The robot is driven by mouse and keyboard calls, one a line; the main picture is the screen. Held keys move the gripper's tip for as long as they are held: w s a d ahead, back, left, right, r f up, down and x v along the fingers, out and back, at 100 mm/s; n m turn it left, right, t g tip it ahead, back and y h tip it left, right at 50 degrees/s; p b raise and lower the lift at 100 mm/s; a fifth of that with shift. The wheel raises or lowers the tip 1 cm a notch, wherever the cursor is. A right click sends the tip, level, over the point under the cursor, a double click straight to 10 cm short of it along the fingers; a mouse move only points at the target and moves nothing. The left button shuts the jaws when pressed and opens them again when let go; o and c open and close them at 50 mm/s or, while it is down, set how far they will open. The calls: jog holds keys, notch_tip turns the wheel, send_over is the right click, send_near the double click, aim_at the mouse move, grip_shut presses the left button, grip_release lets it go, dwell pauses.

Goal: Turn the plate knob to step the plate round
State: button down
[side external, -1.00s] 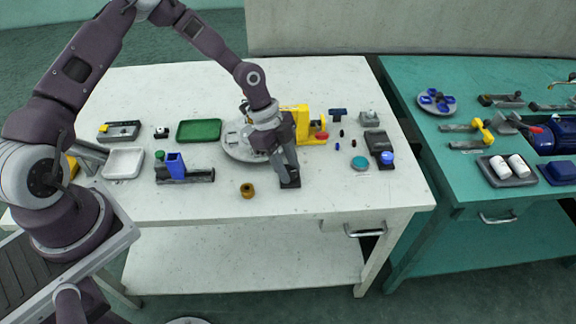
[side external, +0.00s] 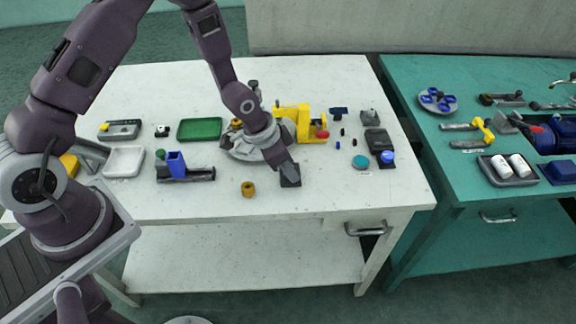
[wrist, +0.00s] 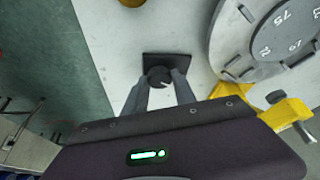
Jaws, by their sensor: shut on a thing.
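The plate knob (wrist: 158,76) is a dark round knob on a black square base (wrist: 184,62), seen at the middle of the wrist view. In the side view the base (side external: 291,180) stands near the white table's front edge, and the knob is hidden by my gripper (side external: 284,168). My gripper (wrist: 160,86) is shut on the knob, with one finger on each side of it. The plate (wrist: 232,38) is a grey disc with numbers, to the right of the knob in the wrist view. In the side view my arm partly covers the plate (side external: 236,154).
A yellow frame (side external: 304,124) with a red knob stands right beside the plate. A brass-coloured ring (side external: 248,189) lies left of the knob base. A blue block on a rail (side external: 177,166), a green tray (side external: 199,130) and a white tray (side external: 123,162) sit further left.

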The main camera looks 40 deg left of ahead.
jog(key=n+y, duration=0.1)
jog(key=n, duration=0.4)
jog(key=shift+d+t+y, duration=0.15)
jog(key=shift+t+y, duration=0.15)
jog(key=shift+y, duration=0.1)
jog(key=shift+n, duration=0.3)
jog(key=c, duration=1)
grip_release()
jog(key=shift+c, duration=0.2)
jog(key=v, duration=0.7)
